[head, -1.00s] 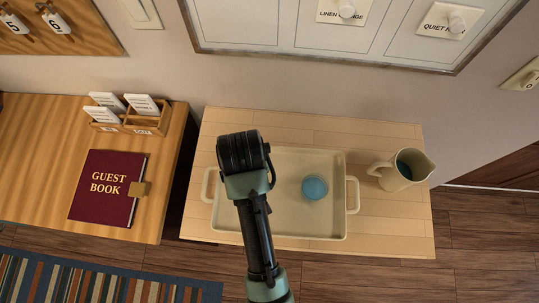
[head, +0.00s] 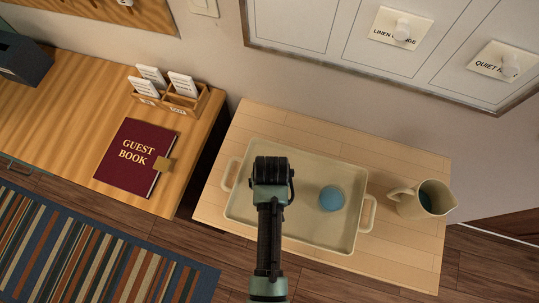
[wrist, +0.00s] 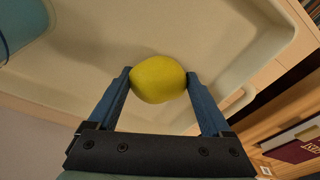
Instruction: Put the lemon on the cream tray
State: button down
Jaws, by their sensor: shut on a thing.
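The yellow lemon (wrist: 158,79) is between the two fingers of my gripper (wrist: 159,82) in the wrist view, and the fingers are shut on it. The cream tray (head: 300,232) lies on the light wooden table, with a handle at each end. In the head view my arm is over the left part of the tray and hides the lemon and the fingertips. The wrist view shows the tray floor (wrist: 130,25) behind the lemon. I cannot tell whether the lemon touches the tray.
A blue round object (head: 332,198) stands in the tray, right of my arm. A cream jug (head: 422,200) stands on the table (head: 285,122) right of the tray. A desk with a guest book (head: 138,157) and card holder (head: 180,103) is at the left.

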jog(key=shift+f, duration=0.1)
grip_release()
notch_tip(320, 180, up, 12)
jog(key=s, duration=0.2)
jog(key=w+d+r+t, duration=0.1)
jog(key=w+r+t, duration=0.7)
jog(key=w+r, duration=0.85)
notch_tip(320, 180, up, 18)
jog(key=w+t, duration=0.3)
jog(key=t, duration=0.3)
jog(key=s+r+t, duration=0.4)
jog(key=r, duration=0.6)
jog(key=s+r+t, duration=0.3)
jog(key=s+r, duration=0.2)
jog(key=r, duration=0.5)
jog(key=s+r+m+t, duration=0.1)
jog(key=s+r+t, duration=0.3)
jog(key=r, duration=0.6)
jog(key=shift+s+a+r+t+h+b, duration=0.15)
jog(key=shift+a+r+t+h+b, duration=0.15)
jog(key=shift+a+r, duration=0.1)
